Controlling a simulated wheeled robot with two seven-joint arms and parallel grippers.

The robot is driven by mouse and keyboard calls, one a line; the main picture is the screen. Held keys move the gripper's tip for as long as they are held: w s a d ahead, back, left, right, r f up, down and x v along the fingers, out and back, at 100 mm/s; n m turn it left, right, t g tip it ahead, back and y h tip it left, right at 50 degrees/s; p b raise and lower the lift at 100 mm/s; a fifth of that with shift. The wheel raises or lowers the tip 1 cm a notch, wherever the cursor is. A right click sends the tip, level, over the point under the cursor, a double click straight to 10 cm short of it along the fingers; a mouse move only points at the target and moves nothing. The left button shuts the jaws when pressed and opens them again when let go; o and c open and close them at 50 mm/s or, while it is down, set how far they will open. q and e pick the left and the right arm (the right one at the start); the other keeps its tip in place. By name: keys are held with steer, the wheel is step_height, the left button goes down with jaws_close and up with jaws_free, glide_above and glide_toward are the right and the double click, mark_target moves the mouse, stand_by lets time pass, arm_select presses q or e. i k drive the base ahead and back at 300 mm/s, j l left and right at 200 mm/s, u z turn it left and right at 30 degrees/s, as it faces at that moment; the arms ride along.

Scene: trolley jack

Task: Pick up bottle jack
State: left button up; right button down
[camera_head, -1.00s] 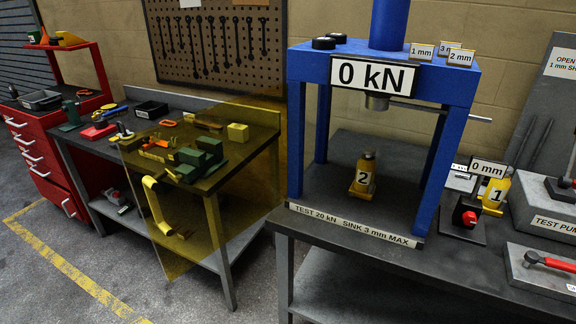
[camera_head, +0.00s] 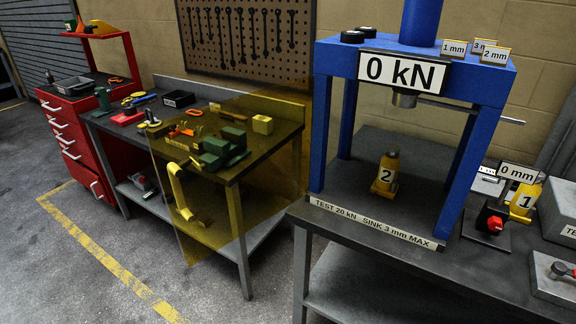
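A yellow bottle jack marked 2 (camera_head: 386,174) stands upright on the bed of the blue press (camera_head: 331,127), under its ram and apart from it. A second yellow jack marked 1 (camera_head: 524,201) stands at the right, beside a small black stand with a red part (camera_head: 493,221) and a "0 mm" sign (camera_head: 517,173). Neither of my grippers shows in the head view.
The press reads "0 kN" and stands on a dark bench (camera_head: 400,265). A see-through yellow panel (camera_head: 190,210) stands before the left workbench (camera_head: 262,145), which holds several tools. A red tool cabinet (camera_head: 75,140) is at far left. Grey floor in front is open.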

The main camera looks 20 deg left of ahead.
mark_target(386, 185)
steer(key=i+j+z, duration=0.1)
steer(key=j+z, duration=0.3)
steer(key=i+j+z, duration=0.1)
steer(key=j+z, duration=0.85)
steer(key=j, duration=0.6)
steer(key=k+j, duration=0.15)
steer(key=j, duration=0.55)
steer(key=j+z, duration=0.15)
steer(key=j, duration=0.5)
steer(key=k, duration=0.05)
